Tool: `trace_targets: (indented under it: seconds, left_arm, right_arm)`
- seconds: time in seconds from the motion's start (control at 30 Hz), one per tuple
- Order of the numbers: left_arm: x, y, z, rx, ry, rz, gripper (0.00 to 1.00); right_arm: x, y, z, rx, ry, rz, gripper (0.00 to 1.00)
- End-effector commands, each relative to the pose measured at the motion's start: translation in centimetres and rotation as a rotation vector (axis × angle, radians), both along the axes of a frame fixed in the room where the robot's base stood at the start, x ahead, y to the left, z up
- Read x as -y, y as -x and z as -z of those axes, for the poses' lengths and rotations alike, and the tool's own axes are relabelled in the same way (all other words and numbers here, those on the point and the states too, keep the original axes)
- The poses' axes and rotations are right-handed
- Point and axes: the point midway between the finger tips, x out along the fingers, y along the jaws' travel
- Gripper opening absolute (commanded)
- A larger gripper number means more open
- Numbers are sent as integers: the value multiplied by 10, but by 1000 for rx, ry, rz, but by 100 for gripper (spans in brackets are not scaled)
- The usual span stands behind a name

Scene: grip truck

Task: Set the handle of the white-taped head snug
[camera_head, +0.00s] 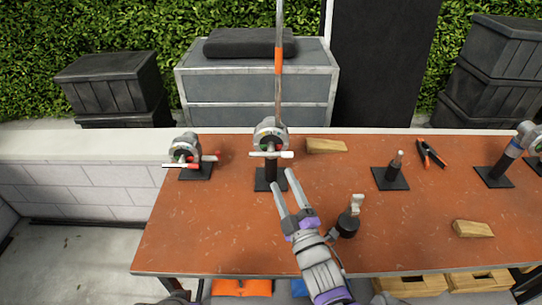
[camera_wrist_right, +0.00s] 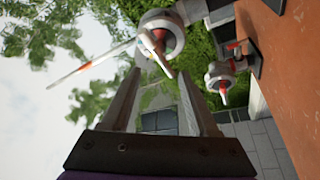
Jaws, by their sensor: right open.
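The middle head (camera_head: 270,133) is a grey round clamp on a black stand (camera_head: 265,179), with a long rod (camera_head: 279,30) rising from it that carries an orange band. Its pale, white-looking handle (camera_head: 286,155) lies about level across the front; I take this as the white-taped head. In the right wrist view the head (camera_wrist_right: 160,32) and its handle (camera_wrist_right: 160,60) show beyond the fingertips. My right gripper (camera_head: 281,178) is open and empty, just below and in front of the handle, apart from it. It also shows in the wrist view (camera_wrist_right: 159,76). My left gripper is not in view.
A red-marked head (camera_head: 185,150) stands at the left, another head (camera_head: 514,146) at the far right. Stub posts (camera_head: 395,168) (camera_head: 349,218), wooden wedges (camera_head: 326,146) (camera_head: 473,229) and an orange-black clamp (camera_head: 431,153) occupy the table (camera_head: 210,235), whose front left is clear.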

Motion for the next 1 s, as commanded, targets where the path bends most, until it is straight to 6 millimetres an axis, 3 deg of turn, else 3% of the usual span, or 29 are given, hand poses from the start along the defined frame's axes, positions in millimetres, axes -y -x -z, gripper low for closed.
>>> trace_targets:
  seconds: [0.5, 0.7, 0.97, 1.0]
  left_arm:
    - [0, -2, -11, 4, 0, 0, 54]
    - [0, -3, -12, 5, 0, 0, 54]
    - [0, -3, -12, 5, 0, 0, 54]
    - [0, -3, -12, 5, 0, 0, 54]
  right_arm:
    - [-28, -82, -20, -3, -3, 0, 60]
    - [-31, -93, -22, -4, -3, 1, 60]
    - [-32, -93, -22, -4, -3, 1, 60]
    - [-31, -93, -22, -4, -3, 1, 53]
